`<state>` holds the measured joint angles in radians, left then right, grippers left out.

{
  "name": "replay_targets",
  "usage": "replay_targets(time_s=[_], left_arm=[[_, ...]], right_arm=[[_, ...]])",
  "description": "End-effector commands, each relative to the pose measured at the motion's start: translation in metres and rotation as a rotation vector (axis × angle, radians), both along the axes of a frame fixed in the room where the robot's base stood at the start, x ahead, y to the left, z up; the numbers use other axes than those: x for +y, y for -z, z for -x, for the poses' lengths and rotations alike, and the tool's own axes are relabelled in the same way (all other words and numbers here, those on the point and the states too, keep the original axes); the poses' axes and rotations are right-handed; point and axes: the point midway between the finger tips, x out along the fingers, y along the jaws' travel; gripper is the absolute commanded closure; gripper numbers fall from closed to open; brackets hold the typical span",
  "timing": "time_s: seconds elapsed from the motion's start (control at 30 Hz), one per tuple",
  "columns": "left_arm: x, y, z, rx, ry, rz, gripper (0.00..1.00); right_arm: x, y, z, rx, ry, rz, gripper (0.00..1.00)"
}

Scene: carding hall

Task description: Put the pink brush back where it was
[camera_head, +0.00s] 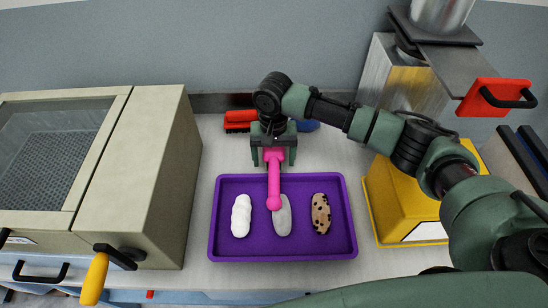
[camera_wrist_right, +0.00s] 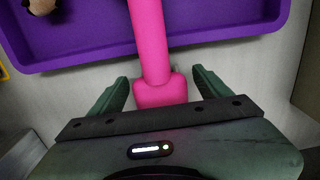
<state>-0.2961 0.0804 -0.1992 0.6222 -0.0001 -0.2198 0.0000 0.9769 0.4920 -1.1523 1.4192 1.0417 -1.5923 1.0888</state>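The pink brush (camera_head: 274,185) lies with its handle pointing towards me, reaching over the back rim of the purple tray (camera_head: 285,255); its knob end is above the grey roll. My right gripper (camera_head: 274,160) is over the brush's back part. In the right wrist view, my right gripper (camera_wrist_right: 160,88) is open, with a finger on each side of the pink brush (camera_wrist_right: 152,40) and gaps between. The brush's far end is hidden by the gripper. My left gripper is not in view.
A red brush (camera_head: 239,121) and a partly hidden blue brush (camera_head: 308,125) stand behind the tray. The tray holds white (camera_head: 241,216), grey (camera_head: 283,216) and spotted (camera_head: 321,213) rolls. A beige machine (camera_head: 150,170) stands left, a yellow box (camera_head: 405,200) right.

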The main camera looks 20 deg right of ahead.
Motion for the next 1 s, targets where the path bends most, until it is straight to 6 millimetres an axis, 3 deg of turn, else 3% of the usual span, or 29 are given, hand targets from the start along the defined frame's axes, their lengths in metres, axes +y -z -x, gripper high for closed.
replay_targets(time_s=[0.23, 0.37, 0.73, 1.0], left_arm=[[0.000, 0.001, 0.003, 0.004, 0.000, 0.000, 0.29], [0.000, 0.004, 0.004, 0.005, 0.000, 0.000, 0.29], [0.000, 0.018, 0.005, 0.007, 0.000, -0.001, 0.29], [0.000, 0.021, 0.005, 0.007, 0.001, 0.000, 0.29]], right_arm=[[0.000, -0.002, 0.000, 0.000, 0.000, -0.001, 0.22], [0.001, -0.014, -0.001, -0.003, 0.000, -0.003, 0.22], [0.001, -0.089, -0.001, -0.004, 0.000, -0.003, 0.22], [0.001, -0.118, 0.000, 0.000, 0.001, -0.001, 0.22]])
